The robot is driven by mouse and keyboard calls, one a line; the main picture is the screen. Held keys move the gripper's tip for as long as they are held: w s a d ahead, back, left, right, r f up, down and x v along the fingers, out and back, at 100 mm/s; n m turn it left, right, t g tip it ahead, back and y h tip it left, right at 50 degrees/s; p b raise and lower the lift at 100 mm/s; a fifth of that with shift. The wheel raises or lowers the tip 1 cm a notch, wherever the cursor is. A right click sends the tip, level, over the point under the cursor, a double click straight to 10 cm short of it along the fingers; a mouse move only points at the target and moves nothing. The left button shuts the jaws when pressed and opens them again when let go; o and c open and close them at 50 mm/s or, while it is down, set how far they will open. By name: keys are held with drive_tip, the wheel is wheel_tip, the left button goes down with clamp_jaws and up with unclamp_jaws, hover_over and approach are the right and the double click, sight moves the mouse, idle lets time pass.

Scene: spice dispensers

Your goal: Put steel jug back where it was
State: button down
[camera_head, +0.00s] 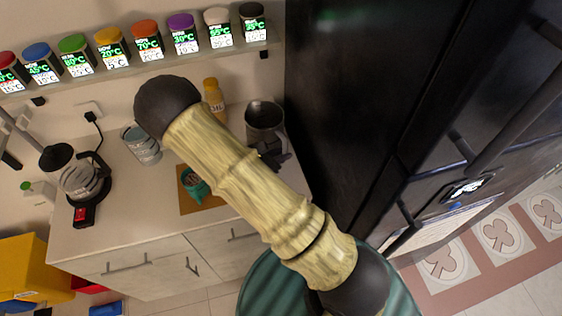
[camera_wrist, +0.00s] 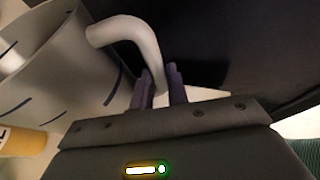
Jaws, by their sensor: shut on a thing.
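The steel jug (camera_head: 265,116) is a grey open-topped vessel at the right end of the white counter, close to the black fridge. In the wrist view the jug (camera_wrist: 62,72) fills the upper left, with dark marks on its wall and a pale curved handle. My gripper (camera_head: 270,153) is at the jug's near side. In the wrist view my gripper's purple fingers (camera_wrist: 159,88) are closed on the lower part of the handle. The jug looks close to upright. I cannot tell whether its base touches the counter, as my gripper and arm hide part of it.
A yellow bottle (camera_head: 214,100) stands left of the jug. A green bowl (camera_head: 194,184) sits on a brown board. A grey striped cup (camera_head: 142,146) and a jug on a black base (camera_head: 80,182) stand farther left. The tall black fridge (camera_head: 345,110) bounds the right side. Coloured dispensers (camera_head: 183,36) line the wall.

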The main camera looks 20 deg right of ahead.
drive_tip(key=shift+f+p, duration=0.5)
drive_tip(key=shift+f, duration=1.75)
drive_tip(key=c, duration=1.4)
unclamp_jaws()
drive_tip(key=shift+r, duration=0.2)
drive_tip(key=b+v, duration=0.3)
drive_tip(key=v, duration=0.9)
drive_tip(key=shift+b, duration=0.3)
